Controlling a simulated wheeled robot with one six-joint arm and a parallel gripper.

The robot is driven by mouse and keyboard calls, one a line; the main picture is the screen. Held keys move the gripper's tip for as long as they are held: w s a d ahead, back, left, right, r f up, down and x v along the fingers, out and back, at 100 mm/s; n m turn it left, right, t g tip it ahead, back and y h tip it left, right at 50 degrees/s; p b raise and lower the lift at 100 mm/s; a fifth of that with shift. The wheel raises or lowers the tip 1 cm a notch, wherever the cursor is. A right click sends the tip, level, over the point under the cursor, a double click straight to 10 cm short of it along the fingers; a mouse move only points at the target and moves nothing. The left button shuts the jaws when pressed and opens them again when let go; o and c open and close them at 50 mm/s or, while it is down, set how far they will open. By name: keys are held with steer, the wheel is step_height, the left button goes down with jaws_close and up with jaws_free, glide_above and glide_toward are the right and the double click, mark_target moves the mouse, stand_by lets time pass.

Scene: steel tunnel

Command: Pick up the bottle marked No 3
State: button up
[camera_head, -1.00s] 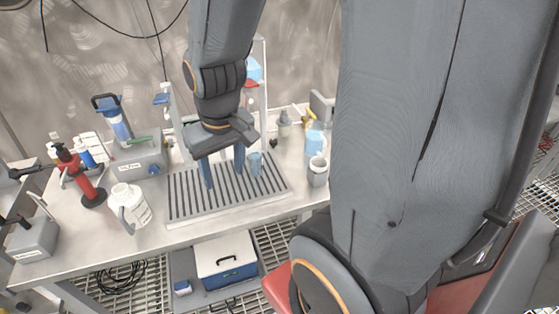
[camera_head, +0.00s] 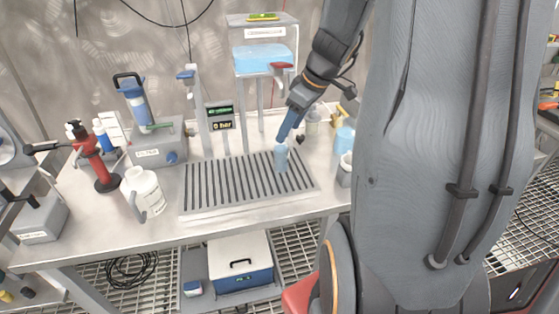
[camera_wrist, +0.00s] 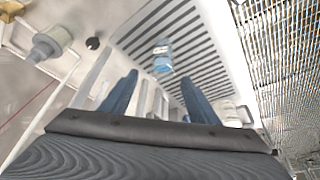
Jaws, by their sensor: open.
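A small pale blue bottle (camera_head: 281,158) stands on the slatted grate at its right side. It also shows in the wrist view (camera_wrist: 162,60) with a pale label, too small to read. No "No 3" mark is legible on any bottle. My gripper (camera_head: 287,133) is just above and beside the bottle in the head view, seen edge-on. In the wrist view my gripper (camera_wrist: 158,84) has its two blue fingers spread apart. The bottle lies beyond the fingertips, roughly between them, with nothing held.
The slatted grate (camera_head: 225,188) is otherwise mostly clear. A white jug (camera_head: 143,190) stands at its left. A spray bottle (camera_head: 343,135), a grey cup (camera_head: 345,168) and a grey bottle (camera_head: 313,122) stand at the right. A post with a display (camera_head: 220,117) rises behind.

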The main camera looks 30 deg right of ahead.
mark_target(281, 156)
steer(key=shift+a+p+x, duration=0.2)
steer(key=shift+p+x, duration=0.6)
steer(key=shift+x, duration=2.85)
steer(key=shift+s, duration=0.15)
jaws_close()
steer(key=shift+r+b, duration=0.1)
steer(key=shift+b, duration=0.35)
